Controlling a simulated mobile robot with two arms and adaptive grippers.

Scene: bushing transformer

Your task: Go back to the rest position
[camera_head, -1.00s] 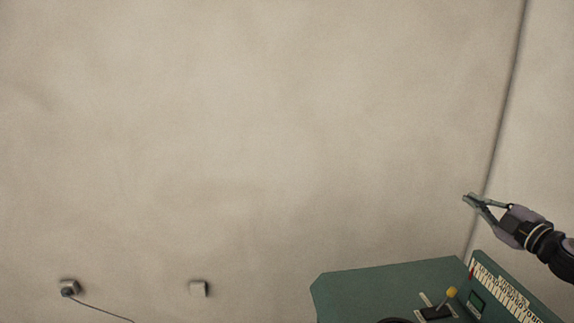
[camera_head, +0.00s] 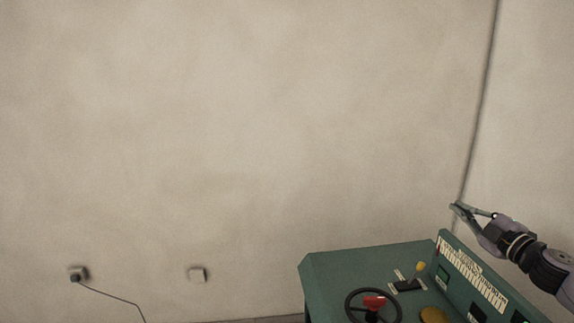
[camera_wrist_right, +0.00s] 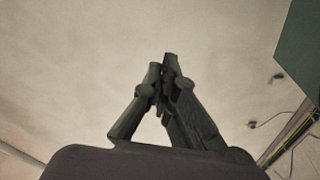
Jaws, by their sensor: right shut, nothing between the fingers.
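My right gripper (camera_head: 457,207) comes in from the right edge of the head view, raised in front of the wall near the room corner. It is shut and empty. In the right wrist view its two fingers (camera_wrist_right: 165,68) meet at the tips with bare wall behind them. It stays above the green console (camera_head: 345,268) in the picture, apart from it. My left gripper is not in the head view.
The console carries a black wheel with a red centre (camera_head: 373,302), a yellow-knobbed lever (camera_head: 420,267) and a labelled side panel (camera_head: 480,280). The wall ahead is bare.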

